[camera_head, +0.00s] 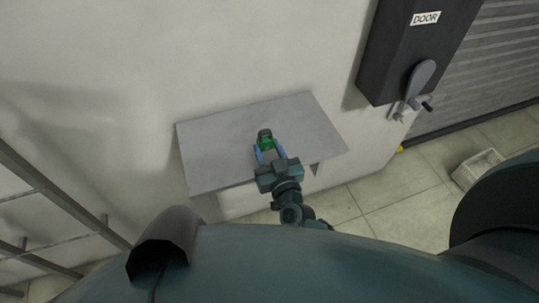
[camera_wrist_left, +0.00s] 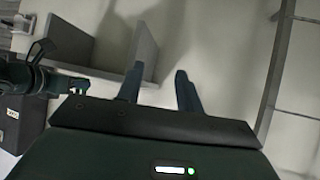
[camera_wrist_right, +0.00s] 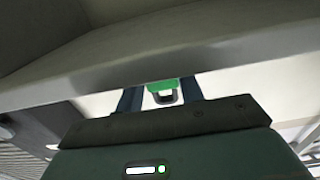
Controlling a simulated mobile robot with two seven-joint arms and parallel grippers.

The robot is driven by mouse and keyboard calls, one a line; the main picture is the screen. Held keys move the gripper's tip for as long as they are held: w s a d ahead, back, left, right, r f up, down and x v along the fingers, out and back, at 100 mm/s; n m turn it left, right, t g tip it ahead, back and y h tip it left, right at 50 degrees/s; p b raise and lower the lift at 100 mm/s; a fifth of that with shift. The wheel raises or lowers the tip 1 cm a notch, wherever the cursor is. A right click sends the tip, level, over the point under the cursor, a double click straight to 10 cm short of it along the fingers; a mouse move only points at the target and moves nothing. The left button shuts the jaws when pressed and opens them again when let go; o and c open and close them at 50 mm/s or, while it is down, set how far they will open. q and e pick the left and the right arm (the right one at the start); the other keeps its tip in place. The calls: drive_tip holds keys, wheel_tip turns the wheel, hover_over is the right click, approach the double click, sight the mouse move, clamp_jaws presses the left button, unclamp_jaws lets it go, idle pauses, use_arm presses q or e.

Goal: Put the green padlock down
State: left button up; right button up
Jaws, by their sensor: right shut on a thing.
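The green padlock (camera_head: 267,143) with its dark shackle is between the fingers of my right gripper (camera_head: 268,153), which is shut on it. In the head view it appears over the grey shelf (camera_head: 213,160) on the wall. In the right wrist view the padlock (camera_wrist_right: 162,85) shows between the fingertips, close to the shelf's edge (camera_wrist_right: 150,72); I cannot tell whether it touches the shelf. My left gripper (camera_wrist_left: 157,90) is open and empty in the left wrist view, near the shelf's end (camera_wrist_left: 146,48). It does not show in the head view.
A dark box labelled DOOR (camera_head: 405,50) with a crank handle (camera_head: 420,78) is on the wall at right, beside a ribbed shutter (camera_head: 480,60). A pale crate (camera_head: 477,169) stands on the tiled floor. Metal railings (camera_head: 50,190) are at left. The visible shelf top is otherwise bare.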

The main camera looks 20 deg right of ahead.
drive_tip(key=shift+f, duration=0.65)
drive_tip(key=shift+r, duration=0.1)
use_arm(q)
drive_tip(key=shift+w+d+r+t, duration=0.35)
drive_tip(key=shift+w+d, duration=0.1)
drive_tip(key=shift+d, duration=0.15)
drive_tip(key=shift+w, duration=0.1)
use_arm(e)
drive_tip(key=o, duration=1.1)
